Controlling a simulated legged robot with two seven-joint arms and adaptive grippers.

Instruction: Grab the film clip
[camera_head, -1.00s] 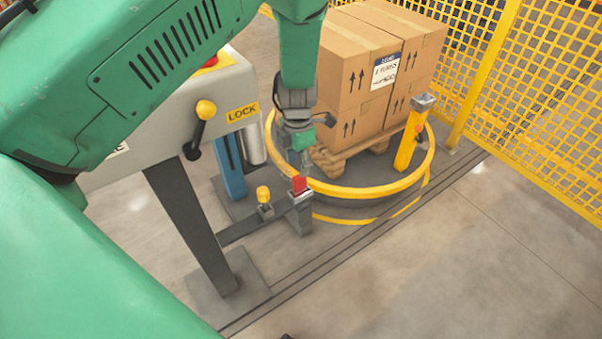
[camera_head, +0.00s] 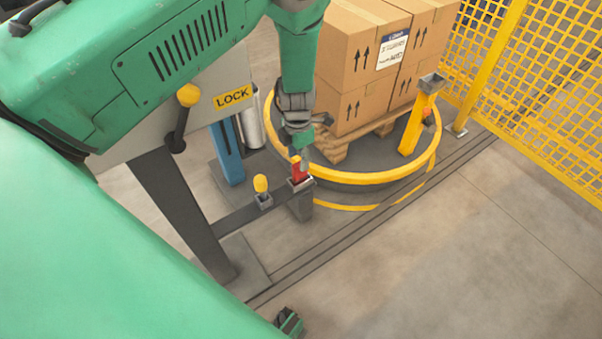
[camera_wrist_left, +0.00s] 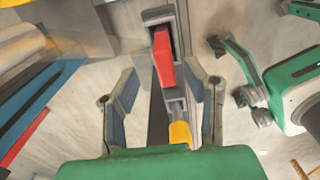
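The film clip appears to be the red piece (camera_head: 299,172) seated in a grey holder (camera_head: 302,184) at the end of a low bar. My left gripper (camera_head: 302,158) is directly above it in the head view. In the left wrist view, the red piece (camera_wrist_left: 163,62) stands in its holder between and slightly beyond the fingertips of my open left gripper (camera_wrist_left: 163,80). I see no finger contact. My right gripper (camera_head: 290,322) shows only partly at the bottom edge of the head view. In the wrist view my right gripper (camera_wrist_left: 228,70) appears open and empty.
A yellow-topped knob (camera_head: 261,185) stands close left of the red piece. The LOCK panel (camera_head: 232,97) and its lever are further left. A yellow ring (camera_head: 370,178) surrounds the pallet of boxes (camera_head: 365,75). Yellow fencing (camera_head: 545,90) stands right; the front floor is clear.

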